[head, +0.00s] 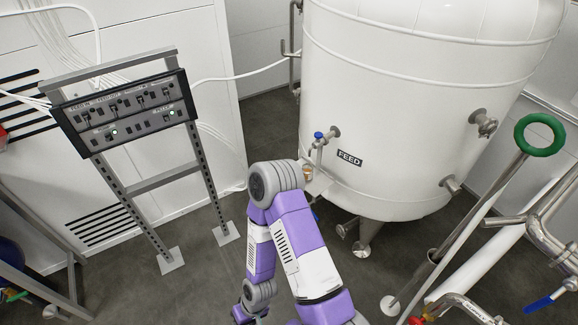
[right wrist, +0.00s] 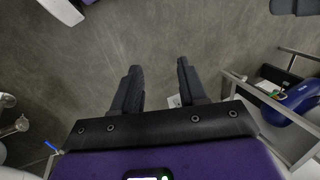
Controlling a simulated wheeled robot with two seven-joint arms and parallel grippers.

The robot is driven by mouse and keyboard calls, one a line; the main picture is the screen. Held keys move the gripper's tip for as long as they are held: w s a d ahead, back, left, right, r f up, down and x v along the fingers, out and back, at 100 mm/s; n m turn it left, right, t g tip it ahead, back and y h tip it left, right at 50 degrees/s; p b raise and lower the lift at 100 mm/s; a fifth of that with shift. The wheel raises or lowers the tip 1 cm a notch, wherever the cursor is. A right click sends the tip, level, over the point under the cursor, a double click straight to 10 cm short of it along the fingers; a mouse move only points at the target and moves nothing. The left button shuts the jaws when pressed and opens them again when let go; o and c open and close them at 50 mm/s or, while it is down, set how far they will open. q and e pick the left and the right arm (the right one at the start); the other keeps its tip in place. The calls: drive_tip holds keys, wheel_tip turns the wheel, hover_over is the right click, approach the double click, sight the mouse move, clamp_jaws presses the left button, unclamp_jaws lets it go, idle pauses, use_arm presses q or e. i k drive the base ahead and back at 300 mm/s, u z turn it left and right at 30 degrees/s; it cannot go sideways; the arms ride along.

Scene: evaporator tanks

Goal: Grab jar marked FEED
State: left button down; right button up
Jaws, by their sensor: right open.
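A small jar (head: 308,173) with a brownish tint sits on a little ledge at the side of the big white tank, below the blue-handled tap. It is small and partly hidden behind my purple arm; no marking on it can be read. The tank (head: 400,110) carries a black label (head: 349,158) reading FEED. My right gripper (right wrist: 159,66) shows in the right wrist view, open and empty above bare floor, with no jar near its fingers. The head view shows no gripper fingers. My left gripper is not in view.
A control panel (head: 124,112) on a metal stand is left of the tank. A green handwheel (head: 539,134) and pipes (head: 548,232) crowd the right. Grey floor (head: 262,125) is clear between stand and tank. A metal frame (right wrist: 290,118) is right of the right gripper.

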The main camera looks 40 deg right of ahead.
sight(308, 168)
drive_tip(key=z, duration=0.5)
drive_tip(key=i, duration=0.65)
drive_tip(key=z, duration=0.65)
drive_tip(key=i, duration=0.5)
